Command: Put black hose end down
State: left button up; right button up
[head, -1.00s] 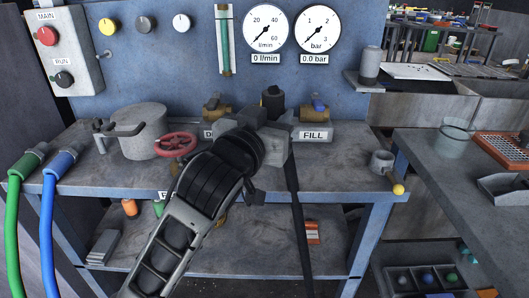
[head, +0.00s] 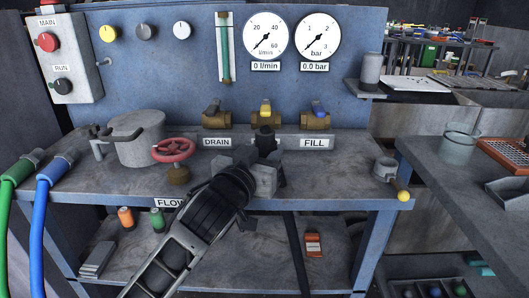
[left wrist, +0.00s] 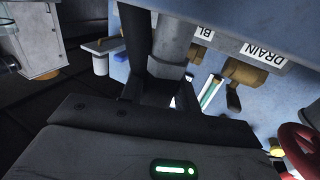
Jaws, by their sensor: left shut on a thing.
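My left gripper (head: 262,168) is shut on the black hose end (head: 265,141), which points upward in front of the middle, yellow-handled valve (head: 266,115). The gripper is low over the front part of the bench top (head: 340,175). I cannot tell whether the hose end touches the bench. The black hose (head: 297,250) hangs down past the bench's front edge. In the left wrist view, a grey cylindrical part (left wrist: 172,45) sits between the dark fingers (left wrist: 160,88). My right gripper is not in view.
A red handwheel (head: 173,150) and a grey pot (head: 138,138) stand left of the gripper. The DRAIN valve (head: 214,117) and FILL valve (head: 317,117) flank the middle valve. A small grey cup-like fitting (head: 384,168) is at the right; bench between is clear.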

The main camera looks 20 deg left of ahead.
pick_arm(q)
jog(key=o, duration=1.1)
jog(key=shift+f, duration=0.1)
jog(key=shift+r, duration=0.25)
jog(key=s+a, duration=0.1)
jog(key=s, duration=1.1)
jog(key=s+d+f+g, duration=0.1)
jog(key=s+f+g, duration=0.1)
jog(key=f, duration=0.6)
jog(key=s+d+f+g+h, duration=0.1)
jog(key=s+d+f+g, duration=0.1)
jog(key=s+f, duration=0.3)
jog(key=s+d+f+m+g+h, duration=0.1)
jog(key=s+d+f+g, duration=0.1)
jog(key=f, duration=1.1)
jog(key=shift+s+d+f+g+p, duration=0.1)
jog(key=shift+s+d+g+p, duration=0.1)
jog(key=shift+s+g, duration=0.35)
jog(key=shift+s+d+f+g+p, duration=0.15)
jog(key=shift+s+g, duration=0.2)
jog(key=shift+s, duration=0.35)
jog(key=shift+a+r, duration=0.1)
